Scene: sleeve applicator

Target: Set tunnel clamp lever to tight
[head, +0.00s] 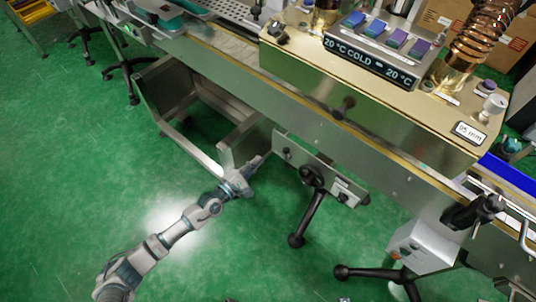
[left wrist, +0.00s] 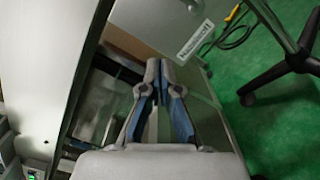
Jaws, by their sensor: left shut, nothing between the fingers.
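The gold tunnel housing (head: 375,92) sits on the conveyor machine, with a "95 mm" label at its right end. A black lever with a ball end (head: 307,218) hangs from a round hub on the steel plate below. I cannot tell which is the tunnel clamp lever, and no tight mark is readable. My left gripper (head: 262,161) is shut and empty, left of that plate and apart from both levers. In the left wrist view its fingers (left wrist: 160,72) meet at the tips. My right gripper is out of view.
The long conveyor rail (head: 235,79) runs across above my left arm. A steel leg frame (head: 195,152) stands left of the gripper. Green floor (head: 70,190) is open at left.

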